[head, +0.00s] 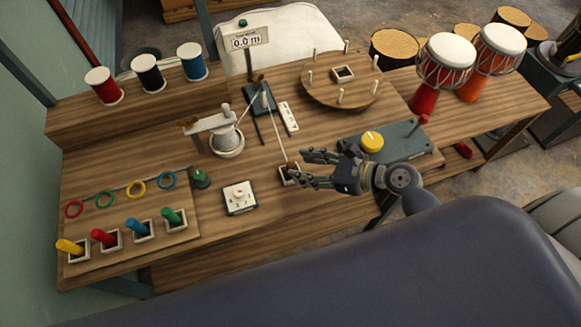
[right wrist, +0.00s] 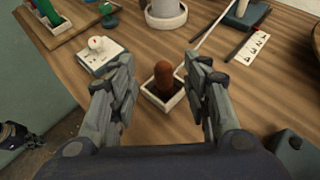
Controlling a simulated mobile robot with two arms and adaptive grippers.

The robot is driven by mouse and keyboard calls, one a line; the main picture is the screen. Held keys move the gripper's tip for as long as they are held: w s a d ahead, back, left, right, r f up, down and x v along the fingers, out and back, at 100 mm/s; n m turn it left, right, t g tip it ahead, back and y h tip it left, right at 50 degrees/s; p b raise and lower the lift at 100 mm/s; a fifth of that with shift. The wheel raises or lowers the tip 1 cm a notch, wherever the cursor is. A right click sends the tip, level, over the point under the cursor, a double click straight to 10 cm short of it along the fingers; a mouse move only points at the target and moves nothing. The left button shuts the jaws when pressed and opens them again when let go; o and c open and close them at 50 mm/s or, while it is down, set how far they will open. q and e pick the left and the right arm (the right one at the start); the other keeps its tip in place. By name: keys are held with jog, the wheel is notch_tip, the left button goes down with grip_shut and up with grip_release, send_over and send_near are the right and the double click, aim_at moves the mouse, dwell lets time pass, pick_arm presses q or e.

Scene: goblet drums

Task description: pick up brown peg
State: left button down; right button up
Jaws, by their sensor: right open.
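The brown peg (right wrist: 163,78) stands upright in a small white-rimmed square socket (right wrist: 150,97) on the wooden bench. In the head view, the peg (head: 291,166) is small and partly covered by my right gripper (head: 305,168). My right gripper (right wrist: 160,88) is open, with one finger on each side of the peg in the right wrist view. Gaps show between the peg and both fingers, so they are not closed on it. My left gripper is not seen in the head view.
A white dial box (head: 239,197) and a cord spool (head: 228,141) are close by. A grey box with a yellow knob (head: 372,142) is right of the socket. Coloured pegs, including a green one (head: 174,219), stand at front left. Goblet drums (head: 446,62) are at far right.

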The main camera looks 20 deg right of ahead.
aim_at(293, 165)
jog(key=shift+d+f+p+x, duration=0.15)
jog(key=shift+p+x, duration=0.05)
jog(key=shift+x, duration=1.15)
jog(key=shift+d+f+p+x, duration=0.1)
jog(key=shift+f+p+x, duration=0.1)
jog(key=shift+x, duration=1.2)
jog(key=c, duration=1)
